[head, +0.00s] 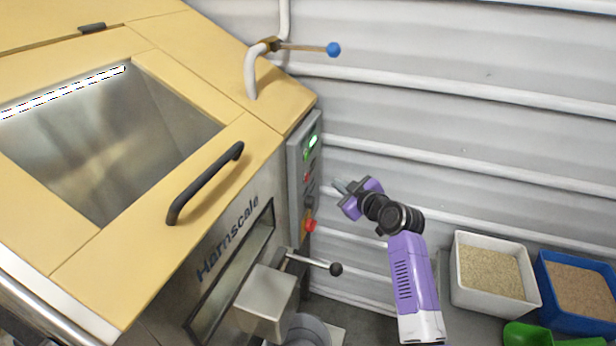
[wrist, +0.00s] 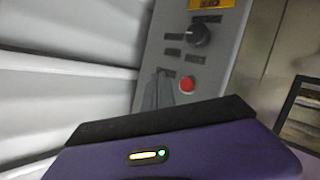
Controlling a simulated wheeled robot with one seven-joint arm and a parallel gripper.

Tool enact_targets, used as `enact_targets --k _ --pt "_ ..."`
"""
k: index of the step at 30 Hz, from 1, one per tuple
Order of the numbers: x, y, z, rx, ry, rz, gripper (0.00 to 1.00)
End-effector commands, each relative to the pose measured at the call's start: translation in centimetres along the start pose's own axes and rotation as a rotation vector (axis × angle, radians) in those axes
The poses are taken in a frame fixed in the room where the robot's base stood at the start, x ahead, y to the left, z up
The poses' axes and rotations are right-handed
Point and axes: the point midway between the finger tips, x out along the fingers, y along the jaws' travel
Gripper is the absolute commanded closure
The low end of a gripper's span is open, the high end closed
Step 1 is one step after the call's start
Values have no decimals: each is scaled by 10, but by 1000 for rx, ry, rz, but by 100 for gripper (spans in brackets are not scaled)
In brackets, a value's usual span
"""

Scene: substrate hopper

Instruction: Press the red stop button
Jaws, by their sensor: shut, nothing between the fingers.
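The grey control panel (head: 303,150) is on the end face of the machine, facing the wall. A small red button (head: 307,177) sits on it below the lit green display; it also shows in the wrist view as a round red button (wrist: 187,84). In the wrist view my fingers (wrist: 160,76) appear just left of the small red button, overlapping the panel. Contact cannot be made out.
A black rotary knob (wrist: 199,35) is beside the red button. A lever with a black ball (head: 335,269) sticks out below the panel. A pipe valve with a blue ball handle (head: 333,49) is above. White (head: 495,275) and blue (head: 580,287) bins stand right. A corrugated wall is close behind.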

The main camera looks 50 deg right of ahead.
Motion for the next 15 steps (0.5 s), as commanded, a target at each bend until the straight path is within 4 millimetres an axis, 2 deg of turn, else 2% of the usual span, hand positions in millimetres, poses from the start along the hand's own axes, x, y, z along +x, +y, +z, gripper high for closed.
enact_targets --k 7,15 --pt "23 -17 -17 -1 1 -1 100" --pt "35 -26 -26 0 1 0 100"
